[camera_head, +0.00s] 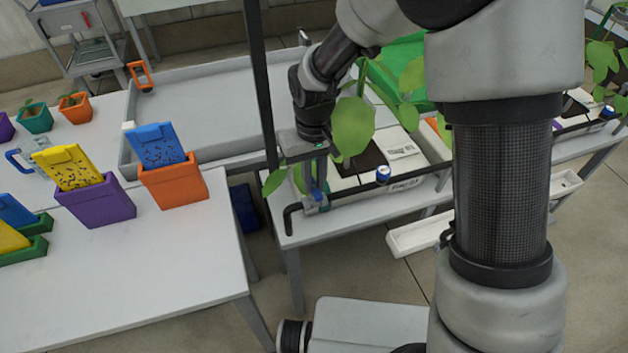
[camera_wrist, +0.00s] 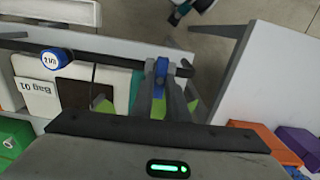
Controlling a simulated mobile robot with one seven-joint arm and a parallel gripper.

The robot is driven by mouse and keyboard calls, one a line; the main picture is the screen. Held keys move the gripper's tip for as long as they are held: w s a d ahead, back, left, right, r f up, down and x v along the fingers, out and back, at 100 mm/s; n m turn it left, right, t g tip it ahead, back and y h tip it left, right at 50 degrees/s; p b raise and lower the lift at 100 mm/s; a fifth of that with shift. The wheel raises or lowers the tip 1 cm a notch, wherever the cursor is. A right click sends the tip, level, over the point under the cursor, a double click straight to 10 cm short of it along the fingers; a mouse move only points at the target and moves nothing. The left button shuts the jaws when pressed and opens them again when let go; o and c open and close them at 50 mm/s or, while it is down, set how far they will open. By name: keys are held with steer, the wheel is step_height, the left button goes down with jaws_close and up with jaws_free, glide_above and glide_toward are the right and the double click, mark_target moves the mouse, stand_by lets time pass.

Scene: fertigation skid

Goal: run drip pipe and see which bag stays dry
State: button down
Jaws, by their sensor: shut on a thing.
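My gripper (camera_head: 316,196) is at the left end of a black drip pipe (camera_head: 345,201) along the front of a bench, shut on a small blue valve handle (camera_head: 318,208). In the wrist view the blue handle (camera_wrist: 161,67) sits between my fingertips (camera_wrist: 166,80). A white grow bag (camera_head: 405,151) lies on the bench among green leaves. I cannot tell whether any bag is wet.
A white table (camera_head: 190,262) at left holds a purple pot (camera_head: 97,203) and an orange pot (camera_head: 172,184) with yellow and blue packets. Plant leaves (camera_head: 352,125) hang close beside my gripper. A white gutter (camera_head: 420,233) lies below the bench. A floor gap separates table and bench.

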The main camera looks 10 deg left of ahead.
mark_target(315, 187)
steer(key=shift+m, duration=0.3)
steer(key=c, duration=1.7)
jaws_free()
steer(key=shift+r, duration=0.1)
step_height(315, 187, up, 17)
steer(key=shift+r+p, duration=0.15)
steer(key=shift+p, duration=0.75)
